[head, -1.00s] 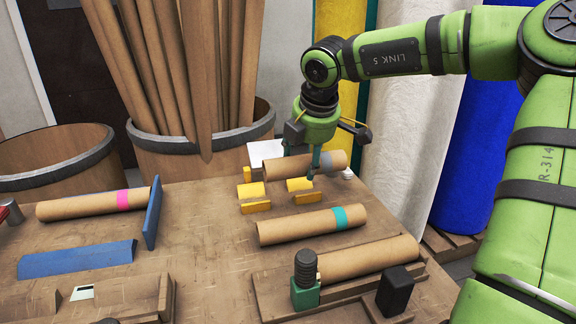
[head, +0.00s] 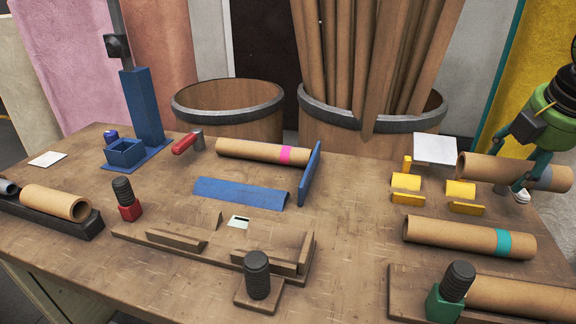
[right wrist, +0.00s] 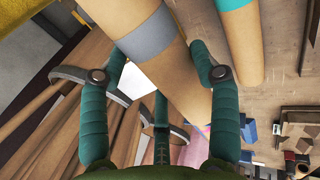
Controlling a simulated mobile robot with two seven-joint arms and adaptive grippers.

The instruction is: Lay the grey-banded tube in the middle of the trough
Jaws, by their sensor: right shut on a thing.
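The grey-banded tube (head: 490,168) is a brown cardboard tube with a grey band towards its right end. My right gripper (head: 516,170) is shut around it, holding it roughly level above the table's right side. In the right wrist view the tube (right wrist: 178,75) passes between the teal fingers (right wrist: 158,76), grey band towards the top. A low wooden fixture (head: 180,256) with raised rails lies empty at the front middle, and a blue angled strip (head: 240,194) lies behind it. I cannot tell for certain which piece is the trough. My left gripper is out of view.
Yellow blocks (head: 461,189), a teal-banded tube (head: 450,236) and a plain tube in a wooden tray (head: 405,300) stand at the right. A pink-banded tube (head: 245,151) touches or nearly touches an upright blue plate (head: 311,173). Black-knobbed clamps (head: 257,275) stick up in front.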

